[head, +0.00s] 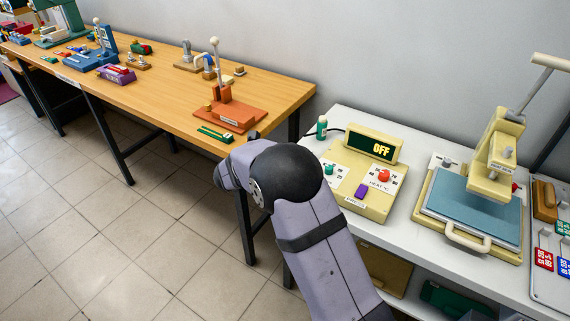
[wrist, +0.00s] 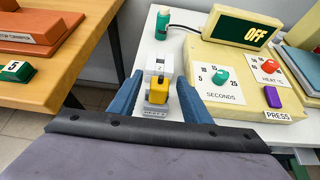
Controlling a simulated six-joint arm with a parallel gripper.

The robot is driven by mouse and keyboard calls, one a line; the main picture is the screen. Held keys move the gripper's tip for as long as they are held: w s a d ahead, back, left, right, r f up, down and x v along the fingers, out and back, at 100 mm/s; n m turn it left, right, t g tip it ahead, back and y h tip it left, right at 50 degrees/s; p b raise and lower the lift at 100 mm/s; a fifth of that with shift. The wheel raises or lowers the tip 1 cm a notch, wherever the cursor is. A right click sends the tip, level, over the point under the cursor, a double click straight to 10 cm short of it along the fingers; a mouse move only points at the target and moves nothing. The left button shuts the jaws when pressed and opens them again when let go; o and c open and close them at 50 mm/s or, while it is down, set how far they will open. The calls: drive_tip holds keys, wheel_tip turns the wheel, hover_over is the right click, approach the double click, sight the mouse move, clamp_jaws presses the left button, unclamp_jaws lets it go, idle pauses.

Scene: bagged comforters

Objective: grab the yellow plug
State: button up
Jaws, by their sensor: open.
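The yellow plug (wrist: 158,92) shows in the wrist view, at a pale grey socket block (wrist: 154,66) on the left edge of the white table. A small label sits just below the plug. My gripper (wrist: 158,84) is open, with one blue finger on the left and one on the right of the plug. Small gaps seem to show between the fingers and the plug; I cannot tell how deep the fingers reach. In the head view my arm hides the plug and the fingers.
A cream control box (head: 350,185) with an OFF display, knobs and a purple button stands right of the plug. A green bottle (wrist: 162,24) stands behind. A heat press (head: 475,205) is farther right. A wooden table (head: 170,98) with an orange lever device (head: 230,112) lies left, across a gap.

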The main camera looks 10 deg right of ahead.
drive_tip(key=shift+p+x, duration=0.55)
drive_tip(key=shift+x, duration=1.8)
clamp_jaws()
